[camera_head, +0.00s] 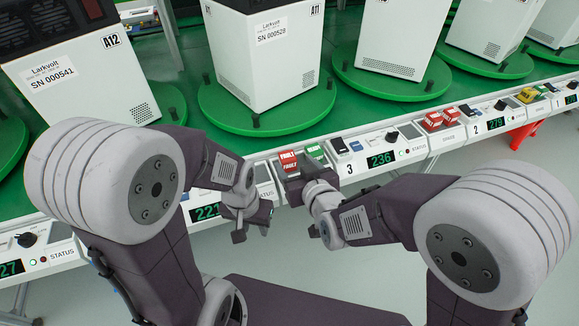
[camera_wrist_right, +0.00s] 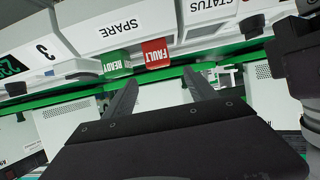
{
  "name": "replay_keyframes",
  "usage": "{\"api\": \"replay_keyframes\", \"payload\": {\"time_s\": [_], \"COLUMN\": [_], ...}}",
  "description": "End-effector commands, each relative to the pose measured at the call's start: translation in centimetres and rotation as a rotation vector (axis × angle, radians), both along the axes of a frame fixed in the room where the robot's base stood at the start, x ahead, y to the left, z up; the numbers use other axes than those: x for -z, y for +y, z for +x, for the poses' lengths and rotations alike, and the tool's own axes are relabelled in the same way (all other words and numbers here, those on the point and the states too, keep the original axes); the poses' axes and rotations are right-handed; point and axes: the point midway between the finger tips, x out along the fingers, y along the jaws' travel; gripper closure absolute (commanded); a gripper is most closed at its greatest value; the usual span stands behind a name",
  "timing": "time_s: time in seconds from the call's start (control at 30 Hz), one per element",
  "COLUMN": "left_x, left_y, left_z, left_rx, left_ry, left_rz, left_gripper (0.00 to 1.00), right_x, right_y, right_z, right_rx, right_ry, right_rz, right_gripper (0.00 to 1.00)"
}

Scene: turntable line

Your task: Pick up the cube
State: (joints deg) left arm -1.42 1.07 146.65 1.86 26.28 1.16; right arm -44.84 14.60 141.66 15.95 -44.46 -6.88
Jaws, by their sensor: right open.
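A red cube marked FAULT (camera_head: 288,161) and a green cube marked READY (camera_head: 316,151) sit side by side on the white front ledge, left of display 236. In the right wrist view, the red cube (camera_wrist_right: 155,52) and the green cube (camera_wrist_right: 117,64) lie beyond the fingertips. My right gripper (camera_head: 306,183) is open and empty, just in front of the red cube and hiding its lower part. Its fingers also show in the right wrist view (camera_wrist_right: 160,93). My left gripper (camera_head: 252,231) appears open and empty, hanging left of the cubes and nearer to me.
White cabinets (camera_head: 265,60) stand on green turntables (camera_head: 210,97) behind the ledge. More red blocks (camera_head: 438,120) and a yellow one (camera_head: 527,95) lie on ledge stations to the right. The ledge carries knobs and displays (camera_head: 381,159). The floor in front is clear.

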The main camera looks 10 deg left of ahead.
Motion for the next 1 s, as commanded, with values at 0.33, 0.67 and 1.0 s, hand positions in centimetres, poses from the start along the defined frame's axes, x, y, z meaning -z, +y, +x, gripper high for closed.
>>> {"api": "replay_keyframes", "payload": {"time_s": [0.33,0.67,1.0], "left_x": [1.1,2.3,2.2], "left_y": [0.0,0.0,0.0], "left_z": [0.0,0.0,0.0], "left_rx": [0.0,0.0,0.0], "left_ry": [0.001,0.001,0.001], "left_rz": [0.0,0.0,0.0], "left_gripper": [0.64,0.64,0.64], "right_x": [1.7,3.7,3.6], "right_y": [1.4,3.5,3.5], "right_z": [2.5,5.9,5.9], "right_rx": [0.001,0.001,0.001], "right_ry": [0.001,0.0,0.0], "right_rz": [-0.001,0.0,0.0], "right_gripper": [0.35,0.35,0.76]}}
